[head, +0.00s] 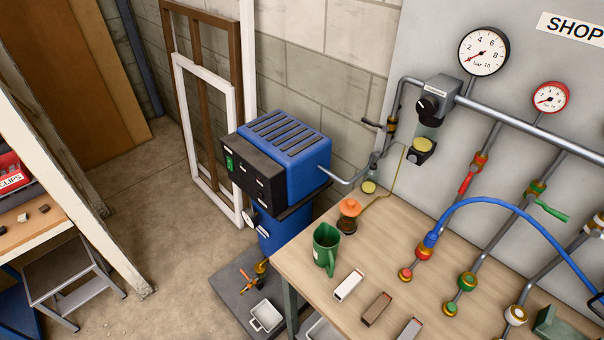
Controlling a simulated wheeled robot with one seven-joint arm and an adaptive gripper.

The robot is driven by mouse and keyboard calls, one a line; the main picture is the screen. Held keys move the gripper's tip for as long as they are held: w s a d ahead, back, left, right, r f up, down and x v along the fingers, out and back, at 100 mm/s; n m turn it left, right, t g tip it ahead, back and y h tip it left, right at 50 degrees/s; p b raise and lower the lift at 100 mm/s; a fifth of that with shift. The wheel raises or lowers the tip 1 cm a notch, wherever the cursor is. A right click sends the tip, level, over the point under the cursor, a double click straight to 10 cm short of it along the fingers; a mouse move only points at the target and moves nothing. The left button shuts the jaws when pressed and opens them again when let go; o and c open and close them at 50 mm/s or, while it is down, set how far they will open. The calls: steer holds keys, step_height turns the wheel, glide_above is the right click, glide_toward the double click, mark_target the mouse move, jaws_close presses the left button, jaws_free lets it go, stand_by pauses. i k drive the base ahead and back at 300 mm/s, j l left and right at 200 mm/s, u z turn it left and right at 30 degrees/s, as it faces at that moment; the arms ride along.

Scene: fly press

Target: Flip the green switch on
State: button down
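A small green switch (229,162) sits on the dark front panel of a blue compressor-like machine (290,150) in the middle of the head view. The panel faces left and toward me. The switch is too small to tell which way it is set. Other small pale marks or controls show on the same panel, to the right of the switch. My gripper is not in view.
A wooden bench (390,225) at right holds a green jug (326,248) and small blocks. Pipes, gauges and a blue hose (500,201) are on the wall panel. Frames (205,120) lean behind the machine. A grey step stool (68,285) stands left; floor (165,240) between is clear.

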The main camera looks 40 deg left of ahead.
mark_target(229, 161)
steer(key=u, duration=1.9)
